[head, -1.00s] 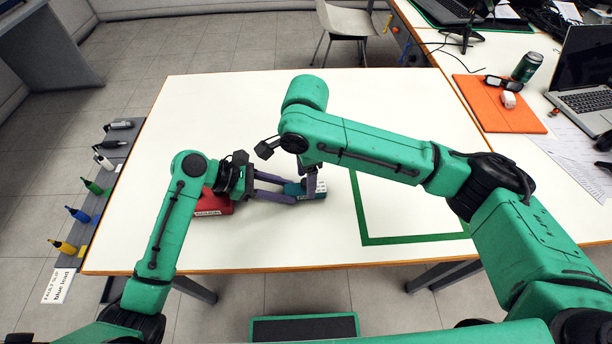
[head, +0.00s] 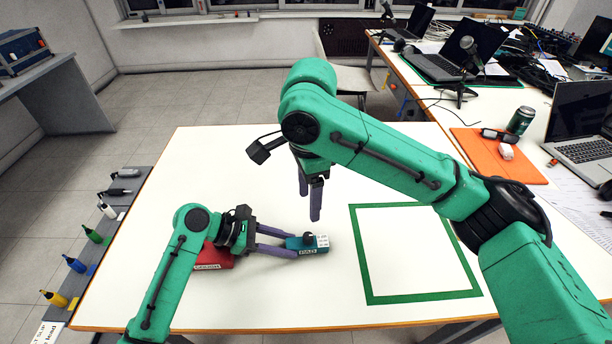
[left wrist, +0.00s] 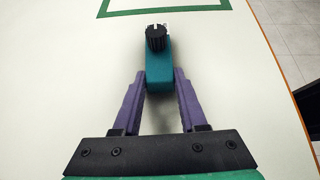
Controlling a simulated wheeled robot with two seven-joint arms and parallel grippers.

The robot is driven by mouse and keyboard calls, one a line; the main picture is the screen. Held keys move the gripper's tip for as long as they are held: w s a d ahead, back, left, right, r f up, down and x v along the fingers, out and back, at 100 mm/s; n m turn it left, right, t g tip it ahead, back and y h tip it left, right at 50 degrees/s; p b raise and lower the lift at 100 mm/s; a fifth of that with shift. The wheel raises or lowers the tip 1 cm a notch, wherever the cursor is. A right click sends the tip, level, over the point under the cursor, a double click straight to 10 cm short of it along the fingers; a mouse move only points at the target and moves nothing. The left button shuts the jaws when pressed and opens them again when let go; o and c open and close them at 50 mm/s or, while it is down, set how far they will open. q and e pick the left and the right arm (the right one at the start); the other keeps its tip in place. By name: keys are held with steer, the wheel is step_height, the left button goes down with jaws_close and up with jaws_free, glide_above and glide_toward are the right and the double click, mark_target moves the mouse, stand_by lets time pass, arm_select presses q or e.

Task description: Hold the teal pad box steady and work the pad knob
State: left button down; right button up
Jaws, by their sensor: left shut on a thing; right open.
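The teal pad box (head: 294,243) lies on the white table, with a white label reading PAD on its front. Its black ribbed knob (left wrist: 156,38) stands on top at the far end in the left wrist view, with a white mark on it. My left gripper (head: 288,243) is shut on the box, its purple fingers on both sides of the near end; the fingers also show in the left wrist view (left wrist: 159,84). My right gripper (head: 309,200) is open and empty, pointing down above the table just behind the box.
A red labelled box (head: 213,262) lies beside my left gripper. A green square outline (head: 420,298) marks the table to the right, empty inside. A grey rack (head: 118,212) with several coloured markers stands along the left edge. An orange mat (head: 480,165), a can and laptops are at right.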

arm_select(q)
steer(key=shift+c, duration=1.8)
jaws_free()
steer(key=v, duration=1.2)
steer(key=shift+w, duration=0.1)
